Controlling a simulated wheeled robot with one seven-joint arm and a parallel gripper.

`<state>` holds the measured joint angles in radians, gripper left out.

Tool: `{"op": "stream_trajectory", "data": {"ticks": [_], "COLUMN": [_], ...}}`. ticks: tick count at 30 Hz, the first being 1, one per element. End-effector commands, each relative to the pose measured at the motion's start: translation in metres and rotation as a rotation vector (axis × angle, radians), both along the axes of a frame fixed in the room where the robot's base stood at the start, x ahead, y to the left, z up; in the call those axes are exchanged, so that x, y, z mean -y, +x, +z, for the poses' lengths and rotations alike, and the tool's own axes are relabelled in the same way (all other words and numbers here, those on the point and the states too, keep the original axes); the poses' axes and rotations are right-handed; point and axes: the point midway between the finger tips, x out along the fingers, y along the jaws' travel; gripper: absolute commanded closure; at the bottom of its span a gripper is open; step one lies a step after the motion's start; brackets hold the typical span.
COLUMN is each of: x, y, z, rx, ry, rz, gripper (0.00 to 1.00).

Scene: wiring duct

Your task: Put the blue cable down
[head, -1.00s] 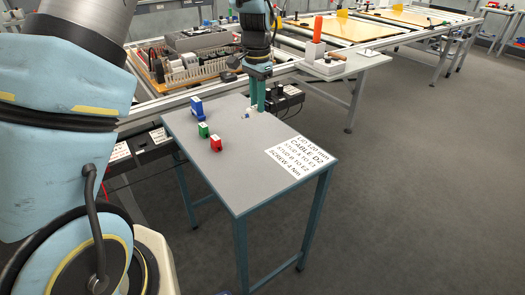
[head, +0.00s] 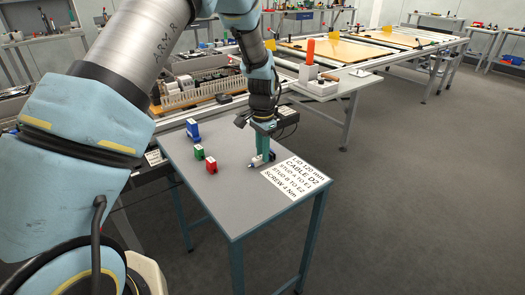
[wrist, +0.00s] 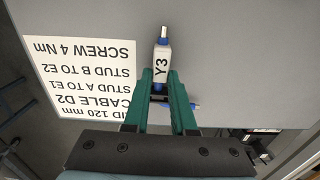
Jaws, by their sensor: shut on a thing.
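In the wrist view the cable shows as a short piece with a white sleeve (wrist: 161,62) marked "Y3", blue parts and a metal tip that reaches out past my fingers (wrist: 163,78). Another blue end (wrist: 192,105) sticks out to the right, beside the right finger. In the head view the pale piece (head: 255,162) is small at the fingertips. I cannot tell whether it touches the table top (head: 225,205).
The white card (head: 297,178) reads "CABLE D2". A blue block (head: 193,130), a green block (head: 199,152) and a red block (head: 211,165) stand at the table's left. The table's front is clear. A bench with duct and parts (head: 195,90) stands behind.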

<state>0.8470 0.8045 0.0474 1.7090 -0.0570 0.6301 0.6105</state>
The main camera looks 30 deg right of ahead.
Motion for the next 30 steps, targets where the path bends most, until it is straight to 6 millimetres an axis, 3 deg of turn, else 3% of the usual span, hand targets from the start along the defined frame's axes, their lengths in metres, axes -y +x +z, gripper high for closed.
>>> {"op": "stream_trajectory", "data": {"ticks": [7, 8, 16, 25, 30], "x": [0.0, 0.0, 0.0, 0.0, 0.001], "y": [0.0, 0.0, 0.0, 0.001, 0.001], "z": [-0.001, -0.001, -0.001, 0.003, 0.025], "rx": [0.001, 0.001, 0.001, 0.001, 0.004], "ry": [-0.001, -0.001, -0.001, -0.002, -0.003], "rz": [0.0, 0.0, 0.0, 0.0, 0.0], "gripper": [1.0, 0.75, 0.46, 0.46, 0.46]}}
